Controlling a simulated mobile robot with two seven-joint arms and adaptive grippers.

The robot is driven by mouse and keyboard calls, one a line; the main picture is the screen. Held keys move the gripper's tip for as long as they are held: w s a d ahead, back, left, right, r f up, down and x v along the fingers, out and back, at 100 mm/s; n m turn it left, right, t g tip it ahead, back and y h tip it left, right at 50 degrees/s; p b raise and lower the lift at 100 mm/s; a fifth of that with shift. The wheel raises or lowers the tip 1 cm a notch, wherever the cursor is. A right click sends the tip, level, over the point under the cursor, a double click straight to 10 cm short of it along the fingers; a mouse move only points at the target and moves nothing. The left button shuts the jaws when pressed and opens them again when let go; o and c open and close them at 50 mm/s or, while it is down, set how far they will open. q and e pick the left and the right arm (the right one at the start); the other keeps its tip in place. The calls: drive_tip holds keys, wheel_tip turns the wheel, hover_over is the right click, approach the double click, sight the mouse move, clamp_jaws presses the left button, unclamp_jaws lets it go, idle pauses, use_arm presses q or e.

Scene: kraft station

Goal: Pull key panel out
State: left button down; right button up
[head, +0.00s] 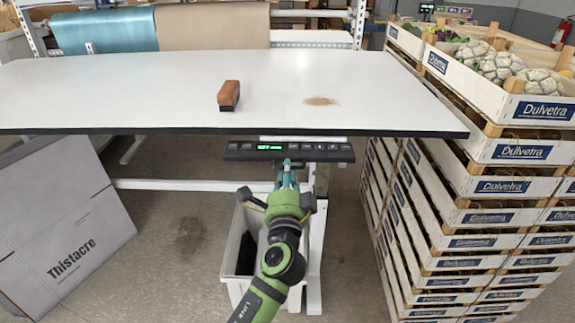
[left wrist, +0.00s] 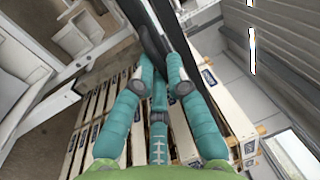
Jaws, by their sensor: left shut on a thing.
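The key panel (head: 320,153) is a thin black strip with a lit green display and several keys. It sits under the front edge of the white table, jutting toward me. My left gripper (head: 288,170) has reached up to the panel from below and in front, and its teal fingers are shut on the panel near its middle. In the left wrist view, the teal fingers (left wrist: 158,75) close around the dark panel (left wrist: 148,38). The fingers hide part of the panel. My right gripper is out of view.
The white table (head: 160,85) holds a brown brush-like block (head: 229,95) and a small pile of crumbs (head: 320,101). A pale bin (head: 238,255) stands below the panel. Stacked crates (head: 480,215) rise close on the right; a large grey box (head: 60,230) leans at left.

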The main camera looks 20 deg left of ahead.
use_arm(q)
drive_tip(key=c, duration=1.2)
unclamp_jaws()
drive_tip(key=shift+w, duration=0.15)
drive_tip(key=shift+c, duration=0.2)
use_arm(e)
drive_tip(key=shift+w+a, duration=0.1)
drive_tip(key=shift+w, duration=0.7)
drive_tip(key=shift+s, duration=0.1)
use_arm(q)
drive_tip(key=v, duration=1.2)
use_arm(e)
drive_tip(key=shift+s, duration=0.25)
